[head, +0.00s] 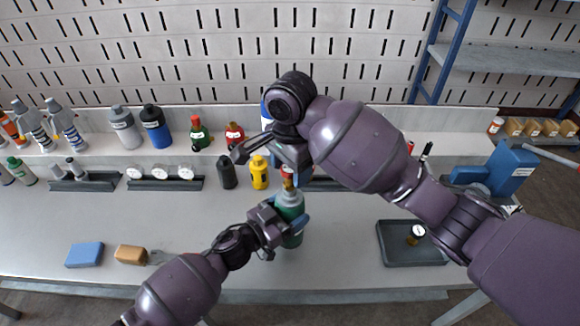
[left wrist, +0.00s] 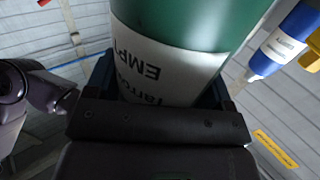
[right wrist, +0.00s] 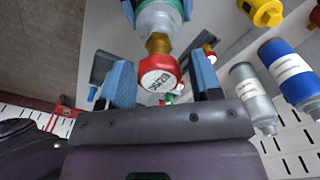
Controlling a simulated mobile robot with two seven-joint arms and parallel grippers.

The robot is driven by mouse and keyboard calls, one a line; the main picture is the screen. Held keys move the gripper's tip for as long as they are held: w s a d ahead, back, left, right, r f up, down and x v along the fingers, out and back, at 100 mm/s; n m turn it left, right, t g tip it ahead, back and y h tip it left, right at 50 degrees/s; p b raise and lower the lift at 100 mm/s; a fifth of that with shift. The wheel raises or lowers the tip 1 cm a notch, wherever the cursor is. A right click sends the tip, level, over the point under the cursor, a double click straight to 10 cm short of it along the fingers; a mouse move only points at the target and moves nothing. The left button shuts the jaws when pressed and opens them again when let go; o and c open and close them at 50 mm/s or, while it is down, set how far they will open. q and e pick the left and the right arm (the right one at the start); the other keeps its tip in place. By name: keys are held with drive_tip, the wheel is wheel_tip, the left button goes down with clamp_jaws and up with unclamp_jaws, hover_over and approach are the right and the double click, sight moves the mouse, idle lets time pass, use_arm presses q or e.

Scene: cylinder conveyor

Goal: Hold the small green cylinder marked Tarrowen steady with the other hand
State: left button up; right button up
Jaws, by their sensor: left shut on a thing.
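The small green cylinder (head: 290,205) stands at the middle of the bench, with a grey shoulder and a brass valve on top. In the left wrist view its white label (left wrist: 165,70) shows part of "Tarro" and "EMP". My left gripper (head: 276,225) is shut on the cylinder's body. My right gripper (head: 265,160) is over the cylinder's top.
A black bottle (head: 227,172) and a yellow bottle (head: 259,173) stand behind the cylinder. A dark tray (head: 393,256) with a gauge fitting (head: 416,235) lies to the right. A blue block (head: 85,255) and a brown brush (head: 130,254) lie at front left. The bench between is clear.

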drive_tip(key=shift+s+a+r, duration=0.1)
drive_tip(key=shift+r, duration=1.15)
drive_tip(key=n, duration=0.4)
drive_tip(key=shift+n, duration=1)
drive_tip(key=shift+n, duration=1.2)
drive_tip(key=n, duration=0.3)
drive_tip(key=shift+n, duration=0.4)
